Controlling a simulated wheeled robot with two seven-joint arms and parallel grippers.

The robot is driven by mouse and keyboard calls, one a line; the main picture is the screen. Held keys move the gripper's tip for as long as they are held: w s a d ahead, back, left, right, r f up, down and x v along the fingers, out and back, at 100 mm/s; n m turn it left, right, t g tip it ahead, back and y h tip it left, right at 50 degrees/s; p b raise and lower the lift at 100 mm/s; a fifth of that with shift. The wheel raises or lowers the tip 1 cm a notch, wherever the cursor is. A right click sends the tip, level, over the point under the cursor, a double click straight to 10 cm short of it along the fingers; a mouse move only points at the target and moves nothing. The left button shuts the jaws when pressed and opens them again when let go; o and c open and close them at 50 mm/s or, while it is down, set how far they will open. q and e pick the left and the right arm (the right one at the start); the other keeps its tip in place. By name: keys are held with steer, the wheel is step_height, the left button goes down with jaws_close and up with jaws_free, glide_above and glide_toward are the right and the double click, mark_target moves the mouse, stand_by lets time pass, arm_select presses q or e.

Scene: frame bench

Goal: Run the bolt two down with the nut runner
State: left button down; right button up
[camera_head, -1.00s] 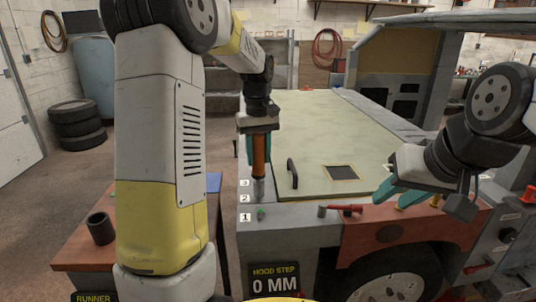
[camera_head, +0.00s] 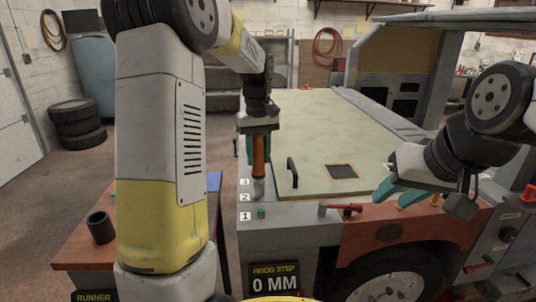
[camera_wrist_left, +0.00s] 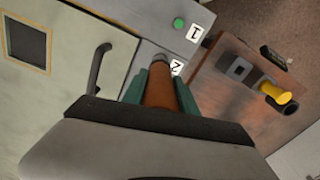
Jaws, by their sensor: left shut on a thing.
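My left gripper (camera_head: 258,148) is shut on the nut runner (camera_head: 259,160), an orange-brown upright cylinder with a grey socket end pointing down. The socket end is at the front left corner of the hood, close beside the label 2 (camera_head: 244,198). In the left wrist view the nut runner (camera_wrist_left: 161,88) sits between the teal fingers, its grey end near the label 2 (camera_wrist_left: 176,67). Bolt two is hidden; I cannot tell whether the socket touches it. A green-topped bolt (camera_head: 261,212) stands by the label 1 (camera_head: 244,216). My right gripper (camera_head: 392,199) is open and empty.
The pale hood panel (camera_head: 315,120) has a black handle (camera_head: 292,172). A red-handled tool (camera_head: 345,208) lies on the front ledge. A sign (camera_head: 274,280) reads HOOD STEP 0 MM. A brown side table (camera_head: 72,252) at left holds a dark cup-like cylinder (camera_head: 101,227).

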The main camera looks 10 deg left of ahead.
mark_target(258, 135)
arm_select(q)
steer(key=shift+r, duration=0.1)
steer(key=shift+r, duration=2.95)
